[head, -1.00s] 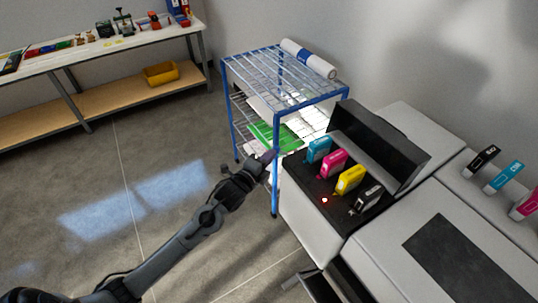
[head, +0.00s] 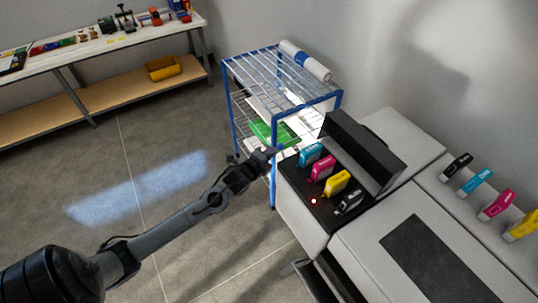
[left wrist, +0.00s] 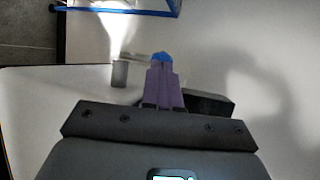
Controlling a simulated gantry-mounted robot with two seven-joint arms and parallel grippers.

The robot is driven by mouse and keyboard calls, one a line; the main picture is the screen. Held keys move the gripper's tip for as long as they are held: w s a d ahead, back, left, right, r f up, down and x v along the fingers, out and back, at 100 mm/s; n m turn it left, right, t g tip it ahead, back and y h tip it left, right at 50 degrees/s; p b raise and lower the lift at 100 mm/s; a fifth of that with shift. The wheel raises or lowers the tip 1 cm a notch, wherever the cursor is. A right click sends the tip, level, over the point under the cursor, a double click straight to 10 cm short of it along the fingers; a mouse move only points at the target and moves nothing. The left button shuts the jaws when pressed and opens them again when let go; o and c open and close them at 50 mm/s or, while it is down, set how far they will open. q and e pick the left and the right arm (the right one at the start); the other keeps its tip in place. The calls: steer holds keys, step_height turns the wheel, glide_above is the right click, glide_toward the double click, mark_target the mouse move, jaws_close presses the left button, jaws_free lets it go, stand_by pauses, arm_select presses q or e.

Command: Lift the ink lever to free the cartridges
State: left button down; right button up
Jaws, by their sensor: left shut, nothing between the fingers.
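The printer's open ink bay (head: 296,186) holds a cyan cartridge (head: 310,155), a magenta one (head: 322,167), a yellow one (head: 337,183) and a black one (head: 349,202). A red light glows on the bay's front edge. The black cover (head: 362,152) stands raised behind them. My left gripper (head: 269,154) is at the bay's left edge, beside the cyan cartridge. Its purple fingers (left wrist: 161,82) are shut and empty. A small grey upright piece (left wrist: 119,74) stands ahead of them in the left wrist view; I cannot tell whether it is the ink lever. No lever shows clearly in the head view.
A blue wire rack (head: 285,75) with a paper roll (head: 306,60) on top stands close behind my left gripper. Spare cartridges (head: 476,181) lie on the ledge at right. A workbench (head: 100,45) is at the far left. The floor at left is clear.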

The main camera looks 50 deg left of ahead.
arm_select(q)
steer(key=shift+r, duration=0.3)
steer(key=shift+r, duration=0.1)
steer(key=shift+s+d+r+p, duration=0.1)
steer(key=shift+s+r+p, duration=0.05)
steer(key=shift+p, duration=0.3)
steer(key=r+p+v, duration=0.2)
steer(key=v, duration=1.1)
steer(key=shift+w+r, duration=0.2)
steer(key=shift+w, duration=0.1)
steer(key=shift+d+f, duration=0.1)
steer(key=shift+d, duration=0.05)
